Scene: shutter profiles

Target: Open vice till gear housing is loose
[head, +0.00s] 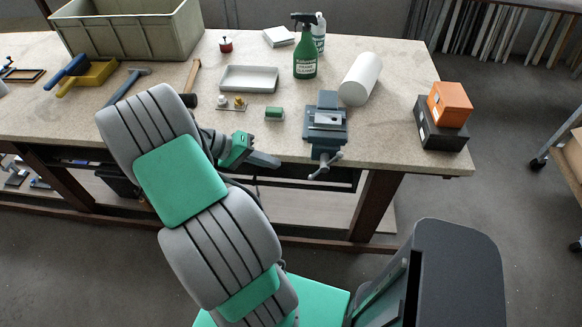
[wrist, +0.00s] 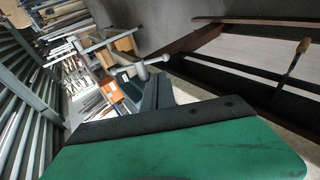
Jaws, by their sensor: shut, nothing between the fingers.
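The blue-grey vice (head: 325,140) stands at the front edge of the workbench. A light grey block, apparently the gear housing (head: 326,118), sits in the top of the vice; I cannot tell how tightly the jaws hold it. The vice handle (head: 326,165) sticks out over the bench's front edge. My gripper (head: 277,162) is shut and empty, just left of the handle and apart from it.
Orange (head: 450,102) and black boxes (head: 440,135) stand to the right of the vice. A white cylinder (head: 361,78) lies behind it. A small green part (head: 274,113), a grey tray (head: 249,78) and a green spray bottle (head: 305,55) are to the left.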

